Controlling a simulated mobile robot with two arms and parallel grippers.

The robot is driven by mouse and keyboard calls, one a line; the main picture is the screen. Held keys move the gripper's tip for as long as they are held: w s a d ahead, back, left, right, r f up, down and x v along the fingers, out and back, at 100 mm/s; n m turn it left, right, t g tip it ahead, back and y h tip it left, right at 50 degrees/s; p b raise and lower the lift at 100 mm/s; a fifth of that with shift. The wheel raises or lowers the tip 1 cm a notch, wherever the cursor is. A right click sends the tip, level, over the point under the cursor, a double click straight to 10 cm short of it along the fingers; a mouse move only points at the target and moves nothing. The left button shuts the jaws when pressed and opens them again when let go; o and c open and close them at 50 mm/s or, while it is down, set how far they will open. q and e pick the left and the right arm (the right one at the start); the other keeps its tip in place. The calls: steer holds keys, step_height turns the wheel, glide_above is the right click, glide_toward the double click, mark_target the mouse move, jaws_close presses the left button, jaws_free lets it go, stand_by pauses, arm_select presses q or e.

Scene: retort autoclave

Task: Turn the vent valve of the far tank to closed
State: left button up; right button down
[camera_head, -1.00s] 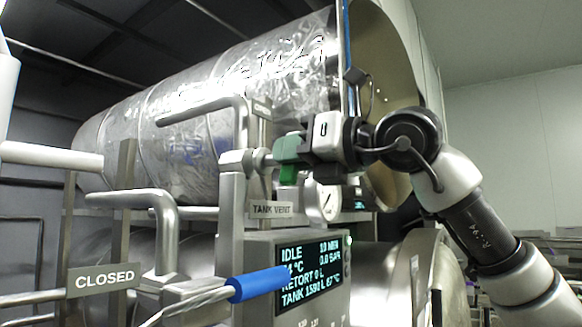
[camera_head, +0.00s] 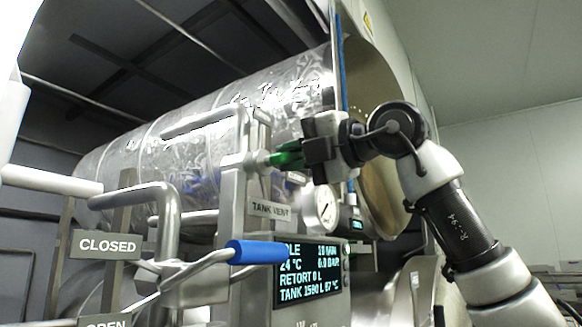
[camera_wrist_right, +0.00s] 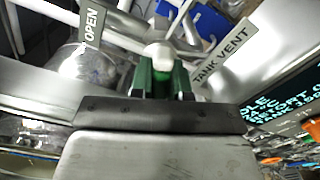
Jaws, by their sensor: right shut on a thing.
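The tank vent valve shows in the head view as a metal hub (camera_head: 238,163) on an upright post, above the TANK VENT label (camera_head: 271,210). A short lever with a green grip (camera_head: 285,158) reaches right from the hub. My right gripper (camera_head: 298,155) comes in from the right and is shut on this green grip. In the right wrist view the green grip (camera_wrist_right: 163,76) sits between the fingers, with a pale rounded end just beyond it. An OPEN sign (camera_wrist_right: 91,24) and the TANK VENT label (camera_wrist_right: 222,55) flank it there. My left gripper is not in view.
A second lever with a blue grip (camera_head: 258,252) is below, beside a CLOSED sign (camera_head: 107,245). A gauge (camera_head: 322,208) and a display (camera_head: 309,271) are just below my right gripper. The large silvery tank (camera_head: 200,130) fills the space behind.

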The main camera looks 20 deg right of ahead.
steer(key=shift+f+m+b, duration=0.2)
steer(key=shift+m+b, duration=0.8)
steer(key=shift+m, duration=1.2)
steer(key=c, duration=1.1)
jaws_free()
steer(key=shift+d, duration=0.2)
steer(key=shift+s, duration=0.1)
steer(key=shift+s+d+b, duration=0.2)
steer(key=shift+s+b, duration=0.05)
steer(key=shift+b, duration=0.05)
steer(key=b+v, duration=0.2)
steer(key=v, duration=0.8)
steer(key=shift+b, duration=0.4)
